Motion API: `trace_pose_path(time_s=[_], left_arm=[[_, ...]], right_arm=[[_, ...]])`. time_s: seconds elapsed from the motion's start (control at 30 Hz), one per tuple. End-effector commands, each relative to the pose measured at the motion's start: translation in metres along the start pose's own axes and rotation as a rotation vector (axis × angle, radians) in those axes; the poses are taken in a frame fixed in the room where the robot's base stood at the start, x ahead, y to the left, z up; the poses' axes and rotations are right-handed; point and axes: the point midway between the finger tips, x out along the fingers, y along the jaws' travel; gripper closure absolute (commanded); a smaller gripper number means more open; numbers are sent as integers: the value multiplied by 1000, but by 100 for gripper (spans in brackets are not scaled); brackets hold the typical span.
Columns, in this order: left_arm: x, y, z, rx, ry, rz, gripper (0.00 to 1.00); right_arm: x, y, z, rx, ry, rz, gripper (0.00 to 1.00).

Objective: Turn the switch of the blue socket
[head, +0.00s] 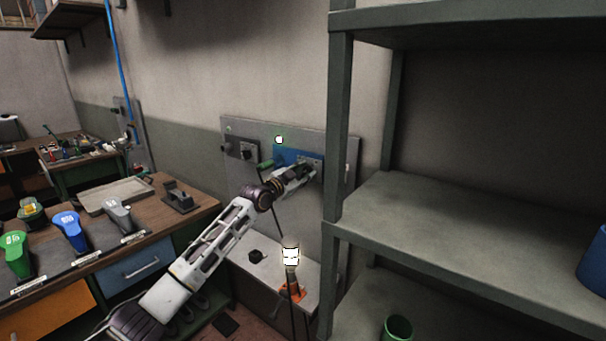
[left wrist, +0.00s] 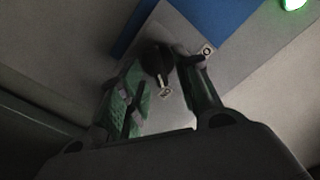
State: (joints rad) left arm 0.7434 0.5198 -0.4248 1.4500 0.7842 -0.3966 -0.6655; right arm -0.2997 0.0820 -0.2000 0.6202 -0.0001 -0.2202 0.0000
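The blue socket (head: 284,154) is on a grey wall panel (head: 240,128), with a lit green lamp (head: 279,139) at its upper left. In the left wrist view, its blue body (left wrist: 205,12) borders a grey plate with a black switch knob (left wrist: 154,58). An "ON" label (left wrist: 165,94) and an "O" label (left wrist: 207,50) are beside the knob. My left gripper (head: 308,173) is at the socket's lower right. In the wrist view, its fingers (left wrist: 163,80) are apart, on either side of the knob; contact is unclear. My right gripper is not in view.
A green metal shelf (head: 337,130) stands close on the right of the panel. A bench (head: 195,202) with green, blue and grey tools is at the left. A glowing lamp (head: 290,254) stands below the panel. A dark knob (head: 242,150) is left of the socket.

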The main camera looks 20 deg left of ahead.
Motion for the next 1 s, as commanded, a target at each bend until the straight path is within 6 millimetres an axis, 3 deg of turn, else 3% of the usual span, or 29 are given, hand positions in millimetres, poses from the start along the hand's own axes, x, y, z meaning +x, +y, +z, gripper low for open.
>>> trace_pose_path(time_s=[0.07,0.33,0.77,1.0], left_arm=[[0,0,0,0,0,0,67],[0,0,0,0,0,0,100],[0,0,0,-35,0,0,100],[0,-2,-1,-144,0,0,100]], right_arm=[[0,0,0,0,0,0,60],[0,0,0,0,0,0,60],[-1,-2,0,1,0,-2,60],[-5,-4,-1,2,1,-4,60]])
